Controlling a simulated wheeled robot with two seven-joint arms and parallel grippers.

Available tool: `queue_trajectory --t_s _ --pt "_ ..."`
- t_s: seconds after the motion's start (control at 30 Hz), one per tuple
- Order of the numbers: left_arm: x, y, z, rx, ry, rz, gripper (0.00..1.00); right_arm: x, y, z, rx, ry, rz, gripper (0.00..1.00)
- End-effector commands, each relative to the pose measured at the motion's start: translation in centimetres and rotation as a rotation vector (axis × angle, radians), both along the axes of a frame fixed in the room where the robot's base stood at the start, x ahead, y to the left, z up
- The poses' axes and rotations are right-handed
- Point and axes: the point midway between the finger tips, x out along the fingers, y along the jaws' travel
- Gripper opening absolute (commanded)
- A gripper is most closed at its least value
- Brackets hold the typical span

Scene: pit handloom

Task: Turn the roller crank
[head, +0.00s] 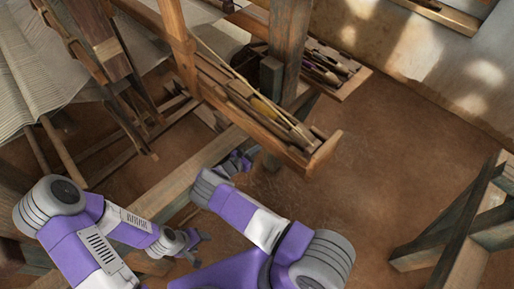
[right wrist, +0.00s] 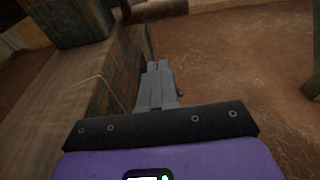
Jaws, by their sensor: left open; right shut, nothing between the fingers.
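I cannot make out the roller crank for certain in either view. My right gripper (head: 240,160) is beside a wooden beam (head: 190,178) of the loom, below the long tray of sticks. In the right wrist view its fingers (right wrist: 158,84) are shut together with nothing between them, just right of a worn wooden post or beam (right wrist: 122,75). My left gripper (head: 197,243) is open and empty, low in the picture, in front of the same beam. Part of the loom near the right gripper is hidden by my right arm.
A wooden tray (head: 322,156) with sticks and a yellow item juts out above the right gripper. A post (head: 288,50) stands behind it. White cloth (head: 30,75) is on the loom at left. A wooden frame (head: 460,235) stands at right. Brown floor (head: 370,180) between is clear.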

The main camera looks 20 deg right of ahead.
Motion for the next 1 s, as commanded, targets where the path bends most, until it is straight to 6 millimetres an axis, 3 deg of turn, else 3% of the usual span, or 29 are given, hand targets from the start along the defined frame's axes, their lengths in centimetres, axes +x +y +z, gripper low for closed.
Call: queue_trajectory --t_s 0.33,0.43,0.67,1.0 --pt "0.0 0.0 -1.3 0.0 0.0 0.0 0.59 2.7 -6.9 -1.7 0.004 -0.001 -0.005 0.0" --pt "0.0 0.0 -1.0 0.0 0.0 0.0 0.59 3.3 -8.1 -0.4 0.004 -0.003 -0.005 0.0" --pt "0.0 0.0 -1.0 0.0 0.0 0.0 0.59 3.8 -9.6 0.6 0.005 0.0 -0.004 0.0" --pt "0.0 0.0 -1.0 0.0 -0.001 0.0 0.59 3.9 -9.7 0.7 0.005 0.0 -0.004 0.0"
